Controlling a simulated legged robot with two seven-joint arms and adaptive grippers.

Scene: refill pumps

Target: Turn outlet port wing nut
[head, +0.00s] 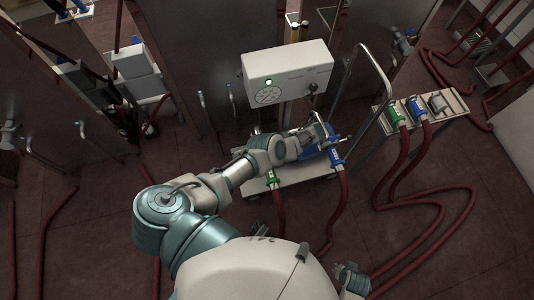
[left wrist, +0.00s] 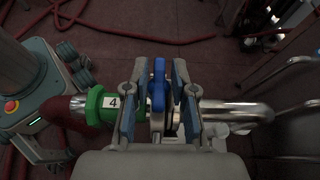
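In the left wrist view, a blue wing nut (left wrist: 157,88) stands upright on a metal pipe (left wrist: 235,112). A green coupling (left wrist: 95,105) labelled 4, with a dark red hose, joins the pipe on the left. My left gripper (left wrist: 158,98) has one finger on each side of the wing nut, apart, with a gap visible at least on the right. In the head view, my left gripper (head: 318,138) is over the pump cart, and the wing nut is not clearly made out there. My right gripper (head: 350,279) is low in the head view; its fingers are unclear.
The pump cart carries a white control box (head: 287,72) with a green light, and a tall metal handle rail (head: 378,72). A hose stand (head: 425,112) with green and blue couplings is to the right. Red hoses (head: 430,235) lie across the floor. Metal cabinets stand behind.

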